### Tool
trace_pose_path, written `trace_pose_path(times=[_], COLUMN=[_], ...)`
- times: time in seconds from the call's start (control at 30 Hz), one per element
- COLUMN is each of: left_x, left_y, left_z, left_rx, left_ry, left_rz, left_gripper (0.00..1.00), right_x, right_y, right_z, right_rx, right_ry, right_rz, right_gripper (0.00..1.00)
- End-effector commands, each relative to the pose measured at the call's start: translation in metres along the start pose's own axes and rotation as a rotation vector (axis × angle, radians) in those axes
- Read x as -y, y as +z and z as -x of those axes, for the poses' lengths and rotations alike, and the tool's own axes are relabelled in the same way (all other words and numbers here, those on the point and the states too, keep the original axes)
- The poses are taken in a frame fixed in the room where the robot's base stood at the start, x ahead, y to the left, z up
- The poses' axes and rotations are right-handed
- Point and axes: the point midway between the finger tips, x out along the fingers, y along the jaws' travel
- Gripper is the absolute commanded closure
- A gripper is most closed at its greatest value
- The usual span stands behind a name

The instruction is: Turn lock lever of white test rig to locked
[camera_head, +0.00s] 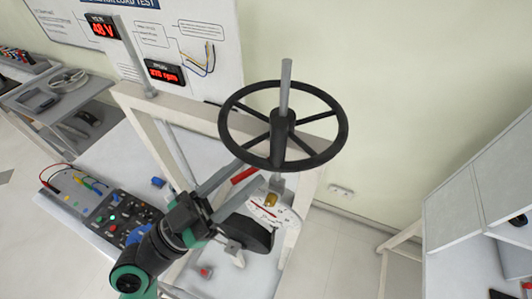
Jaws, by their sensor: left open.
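The white test rig (150,125) is a pale frame on a white table, with a black handwheel (228,137) at its top. A red bar (243,176), which looks like the lock lever, shows below the wheel. My left gripper (249,178) reaches up from the lower left with its two grey fingers apart. The red bar appears between the fingertips in this view; I cannot tell whether they touch it. A white dial plate (284,218) with red marks and a brass-coloured part (271,200) sit just right of the fingers. My right gripper is not in view.
A black control panel (118,218) with knobs and a green light lies left of my arm. A board with red displays (163,72) stands behind. A grey cart (75,105) is at the left, a white cabinet (460,210) at the right. Floor between rig and cabinet is clear.

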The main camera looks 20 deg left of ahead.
Motion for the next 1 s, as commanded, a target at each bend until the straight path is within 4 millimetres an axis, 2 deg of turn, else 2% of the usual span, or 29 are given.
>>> trace_pose_path(times=[0.33,0.5,0.6,1.0], left_x=[0.0013,0.0013,0.0013,0.0013], left_y=[-0.0014,-0.0015,-0.0015,-0.0017], left_z=[-0.0021,-0.0021,-0.0021,-0.0021], left_rx=[0.000,0.000,0.000,0.000], left_ry=[-0.004,-0.004,-0.004,-0.004], left_rz=[-0.002,-0.002,-0.002,-0.002], left_gripper=[0.55,0.86,1.00,1.00], right_x=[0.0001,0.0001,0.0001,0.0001], right_y=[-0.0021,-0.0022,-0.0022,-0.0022], right_z=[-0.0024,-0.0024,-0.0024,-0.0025], right_rx=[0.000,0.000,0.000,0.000], right_ry=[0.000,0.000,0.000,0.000], right_rz=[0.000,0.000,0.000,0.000], right_gripper=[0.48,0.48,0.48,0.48])
